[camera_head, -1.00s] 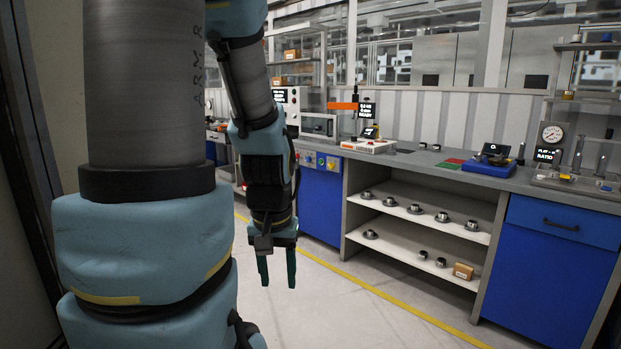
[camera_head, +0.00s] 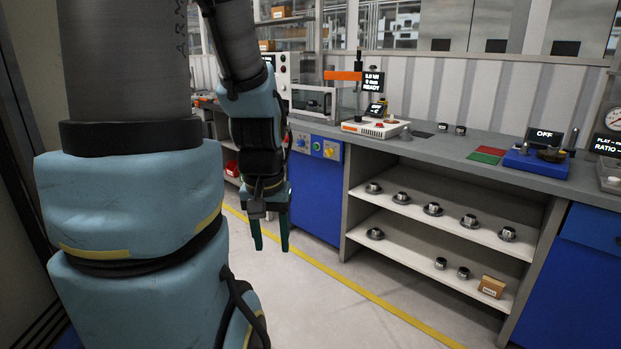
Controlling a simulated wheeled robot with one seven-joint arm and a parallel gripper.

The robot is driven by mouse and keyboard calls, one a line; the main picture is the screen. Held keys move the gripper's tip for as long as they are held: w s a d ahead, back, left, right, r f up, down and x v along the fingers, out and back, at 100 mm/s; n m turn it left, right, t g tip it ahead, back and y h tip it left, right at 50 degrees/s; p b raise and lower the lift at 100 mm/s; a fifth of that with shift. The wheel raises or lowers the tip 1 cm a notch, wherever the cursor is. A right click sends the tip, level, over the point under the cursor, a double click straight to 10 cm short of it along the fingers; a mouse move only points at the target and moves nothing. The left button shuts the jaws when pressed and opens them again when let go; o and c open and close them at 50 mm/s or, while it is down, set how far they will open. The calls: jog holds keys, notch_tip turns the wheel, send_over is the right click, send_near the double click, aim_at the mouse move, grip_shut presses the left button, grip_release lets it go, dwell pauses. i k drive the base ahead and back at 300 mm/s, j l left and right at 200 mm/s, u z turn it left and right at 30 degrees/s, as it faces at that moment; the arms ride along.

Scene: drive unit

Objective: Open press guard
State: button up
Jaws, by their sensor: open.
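A press (camera_head: 376,127) with a white base, an orange arm and a small display reading READY stands on the grey workbench, right of my gripper. A clear framed panel (camera_head: 347,103) stands at its left side; I cannot tell whether it is the press guard or whether it is open. My gripper (camera_head: 271,242) hangs with its green fingers pointing down, in front of the blue cabinet and below bench height. It is open and empty, well apart from the press.
The grey workbench (camera_head: 455,145) runs along the wall. Below it, open shelves (camera_head: 430,228) hold several metal parts and a small box (camera_head: 491,286). A blue device (camera_head: 536,161) stands further right. The floor (camera_head: 330,310) before the bench is clear.

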aim_at(329, 91)
jog(key=i, duration=1.35)
jog(key=i+u, duration=0.1)
jog(key=i, duration=0.5)
jog(key=i+l+u, duration=0.1)
jog(key=i, duration=0.45)
jog(key=i+l, duration=0.15)
jog(key=i, duration=0.45)
jog(key=i+u, duration=0.2)
jog(key=u, duration=0.15)
